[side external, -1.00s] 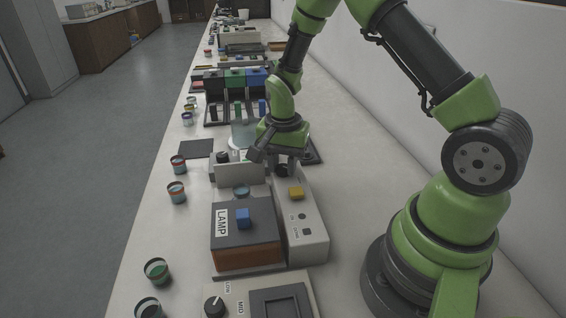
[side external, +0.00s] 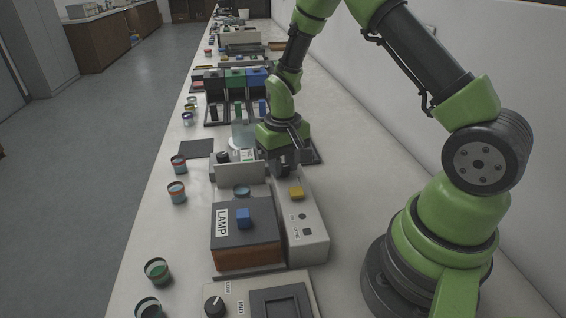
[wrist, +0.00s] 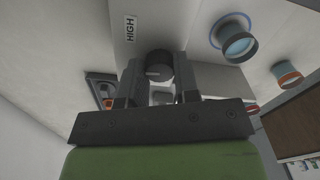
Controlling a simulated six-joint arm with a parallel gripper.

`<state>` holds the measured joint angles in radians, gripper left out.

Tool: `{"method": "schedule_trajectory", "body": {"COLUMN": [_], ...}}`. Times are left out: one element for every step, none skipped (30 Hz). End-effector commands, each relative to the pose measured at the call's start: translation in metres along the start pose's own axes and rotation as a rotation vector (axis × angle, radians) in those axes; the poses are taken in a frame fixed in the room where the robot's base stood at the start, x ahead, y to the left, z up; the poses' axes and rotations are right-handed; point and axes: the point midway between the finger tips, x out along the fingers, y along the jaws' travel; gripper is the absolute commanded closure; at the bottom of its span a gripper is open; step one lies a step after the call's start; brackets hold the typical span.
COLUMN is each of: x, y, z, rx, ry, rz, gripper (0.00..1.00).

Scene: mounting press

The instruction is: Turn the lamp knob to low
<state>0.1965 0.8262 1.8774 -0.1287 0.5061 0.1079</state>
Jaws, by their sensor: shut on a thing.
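The lamp unit has a dark box (side external: 255,228) labelled LAMP and a long light console (side external: 303,225) on its right. My gripper (side external: 285,168) is over the far end of this console, pointing down, and hides the knob in the side view. In the wrist view, the round dark lamp knob (wrist: 159,64) is between the two fingers of my gripper (wrist: 158,72), which are shut on it. A light mark shows on the knob. A HIGH label (wrist: 130,28) is on the panel near it. No LOW label is legible beside this knob.
A yellow button (side external: 296,193) is on the console just nearer than my gripper. A blue block (side external: 243,217) is on the lamp box. Another knob (side external: 213,305) with LOW and MID labels is at the near edge. Small jars (side external: 177,192) line the bench's left side.

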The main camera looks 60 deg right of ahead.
Motion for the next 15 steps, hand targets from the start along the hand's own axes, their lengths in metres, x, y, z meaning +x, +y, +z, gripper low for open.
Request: {"method": "schedule_trajectory", "body": {"x": [-0.0003,-0.0003,-0.0003,-0.0003,-0.0003,-0.0003,-0.0003,-0.0003,-0.0003,-0.0003,-0.0003,-0.0003,-0.0003,-0.0003,-0.0003], "y": [-0.0002,-0.0002,-0.0003,-0.0003,-0.0003,-0.0003,-0.0003,-0.0003,-0.0004,-0.0004,-0.0004,-0.0004,-0.0004,-0.0004,-0.0004], "z": [0.001,0.001,0.0011,0.0011,0.0011,0.0011,0.0012,0.0012,0.0012,0.0013,0.0013,0.0013,0.0013,0.0014,0.0014], "rx": [-0.042,-0.07,-0.107,-0.135,-0.162,-0.198,-0.224,-0.249,-0.282,-0.305,-0.328,-0.357,-0.377,-0.396,-0.42], "ry": [-0.004,-0.004,-0.004,-0.004,-0.004,-0.004,-0.004,-0.004,-0.004,-0.004,-0.005,-0.005,-0.005,-0.005,-0.005], "rz": [0.0,0.0,0.0,0.0,0.0,0.0,0.0,0.0,0.0,0.0,0.0,0.0,0.0,0.0,0.0], "gripper": [0.95,0.95,0.95,0.95,0.95,0.95,0.95,0.95,0.95,0.95,0.95,0.95,0.95,0.95,0.95]}}
